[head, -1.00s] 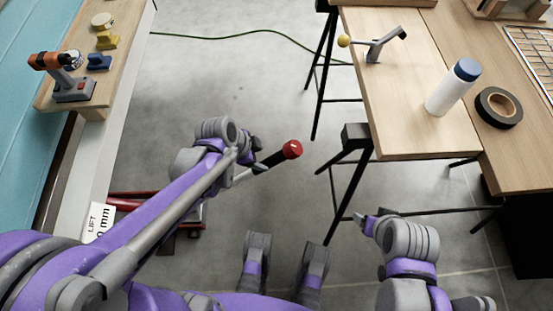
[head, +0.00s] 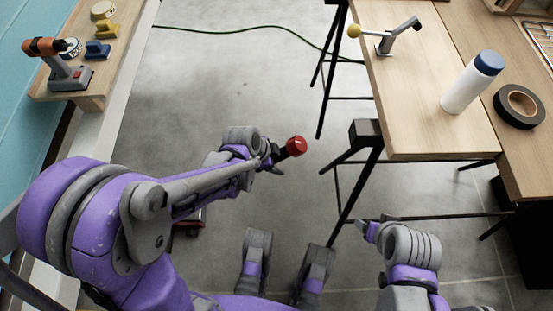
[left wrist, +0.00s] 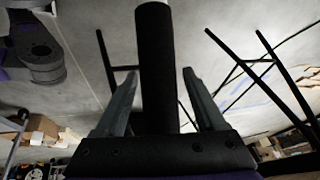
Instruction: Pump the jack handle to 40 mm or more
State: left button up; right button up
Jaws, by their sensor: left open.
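The jack handle ends in a red knob (head: 296,145) above the floor in the head view. My left gripper (head: 270,162) is right beside the knob, at the handle's black grip. In the left wrist view the black grip (left wrist: 155,60) stands between the two spread fingers of this gripper, with visible gaps on both sides. Only a small red part of the jack (head: 200,218) shows past my left arm; the rest is hidden. My right gripper (head: 364,226) is low at the right, and its fingers are unclear.
A wooden table (head: 420,130) on black trestle legs (head: 362,160) stands right of the handle. A shelf with a drill (head: 62,66) is at left. Floor between is clear.

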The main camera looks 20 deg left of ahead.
pick_arm(q)
grip_shut()
dwell(1.4)
